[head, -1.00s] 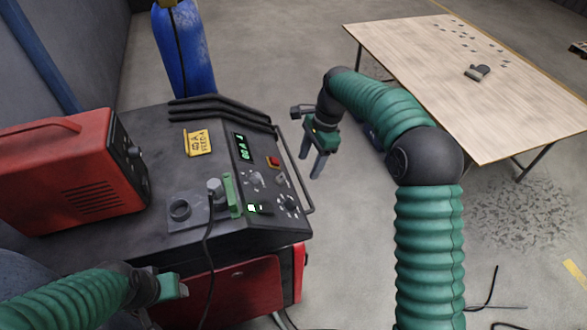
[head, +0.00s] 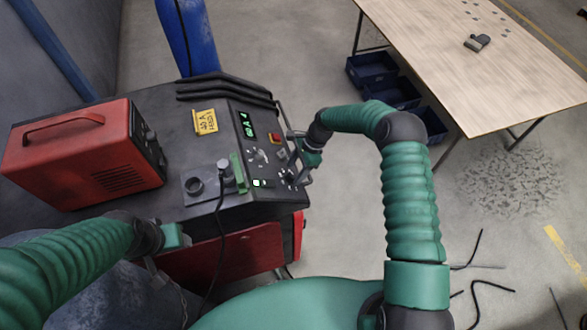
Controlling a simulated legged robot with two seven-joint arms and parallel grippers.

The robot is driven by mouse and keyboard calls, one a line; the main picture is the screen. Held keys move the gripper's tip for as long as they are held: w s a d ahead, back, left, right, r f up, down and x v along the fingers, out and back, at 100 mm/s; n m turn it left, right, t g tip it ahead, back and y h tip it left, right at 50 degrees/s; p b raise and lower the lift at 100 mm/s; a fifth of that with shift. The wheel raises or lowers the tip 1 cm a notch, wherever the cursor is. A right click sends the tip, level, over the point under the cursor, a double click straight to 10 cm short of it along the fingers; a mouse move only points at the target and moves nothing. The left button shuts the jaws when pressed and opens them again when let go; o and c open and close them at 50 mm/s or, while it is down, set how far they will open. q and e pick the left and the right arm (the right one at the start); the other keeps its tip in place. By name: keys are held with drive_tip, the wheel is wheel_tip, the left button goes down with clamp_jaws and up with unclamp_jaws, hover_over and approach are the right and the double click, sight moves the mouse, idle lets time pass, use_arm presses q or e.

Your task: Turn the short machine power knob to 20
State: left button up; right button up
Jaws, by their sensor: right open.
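The dark welding machine's sloped panel (head: 245,145) faces right in the head view. It carries a knob (head: 258,156) below the lit green display and a second knob (head: 288,177) with a marked dial near the lower right edge. I cannot tell which is the short power knob, and the scale marks are too small to read. My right gripper (head: 297,160) is at the panel's right edge, jaws open, close to the lower right knob; contact is unclear. My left gripper (head: 176,236) is low beside the machine's front; its fingers cannot be made out.
A red unit (head: 88,155) stands on the machine top. A yellow tag (head: 205,122), a green upright piece (head: 239,172) and a black cable (head: 218,215) are near the panel. A wooden table (head: 470,60) and blue bins (head: 392,93) stand at right.

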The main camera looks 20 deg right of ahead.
drive_tip(key=shift+x, duration=0.95)
drive_tip(key=c, duration=0.5)
clamp_jaws()
